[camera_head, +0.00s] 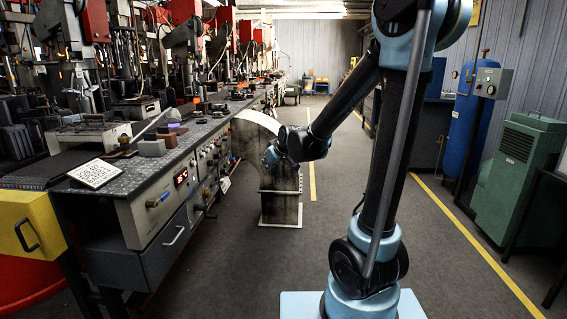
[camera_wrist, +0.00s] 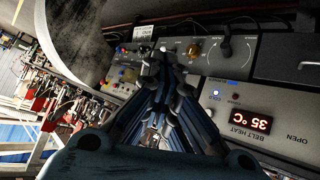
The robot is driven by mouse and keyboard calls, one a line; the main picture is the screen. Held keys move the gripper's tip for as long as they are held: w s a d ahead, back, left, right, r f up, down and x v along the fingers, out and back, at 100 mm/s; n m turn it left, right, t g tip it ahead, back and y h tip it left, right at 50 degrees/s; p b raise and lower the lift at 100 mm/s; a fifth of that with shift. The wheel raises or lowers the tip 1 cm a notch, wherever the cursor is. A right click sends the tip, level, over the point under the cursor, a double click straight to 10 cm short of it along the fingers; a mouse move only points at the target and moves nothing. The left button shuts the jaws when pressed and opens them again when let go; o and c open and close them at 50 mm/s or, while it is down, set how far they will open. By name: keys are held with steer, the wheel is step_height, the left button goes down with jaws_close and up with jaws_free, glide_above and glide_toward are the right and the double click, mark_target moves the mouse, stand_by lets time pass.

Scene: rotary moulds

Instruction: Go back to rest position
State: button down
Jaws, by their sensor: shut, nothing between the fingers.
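My gripper (camera_wrist: 165,65) shows from behind in the wrist view, with its fingers closed together and nothing between them. In the head view my gripper (camera_head: 271,156) is small and partly hidden by my wrist. It hangs in the air over the aisle, in front of the bench's control panel (camera_head: 208,158). In the wrist view the panel's knobs and a red "35 °C" belt heat display (camera_wrist: 251,117) appear upside down beyond and beside the fingers. I cannot tell the exact gap between fingers and panel.
The long workbench (camera_head: 130,183) runs along the left, bearing a printed marker plate (camera_head: 95,173) and small blocks. A grey pedestal (camera_head: 280,200) stands near my gripper. A blue tank (camera_head: 472,118) and a green cabinet (camera_head: 517,170) stand right. The aisle floor is clear.

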steer(key=s+d+f+m+g+h, duration=0.2)
steer(key=s+d+m+g+h, duration=0.15)
steer(key=s+d, duration=1.1)
steer(key=s+d+f+m+g, duration=0.1)
steer(key=s+d+f, duration=0.1)
steer(key=s, duration=0.4)
steer(key=s+d+f+m+g+h, duration=0.1)
steer(key=s+d+f+m, duration=0.1)
steer(key=s+d, duration=0.3)
steer(key=s+d+f+m+g, duration=0.1)
steer(key=s+d, duration=0.3)
steer(key=s, duration=0.4)
steer(key=shift+f+m+h, duration=0.35)
steer(key=shift+f+m, duration=0.4)
steer(key=shift+f, duration=0.1)
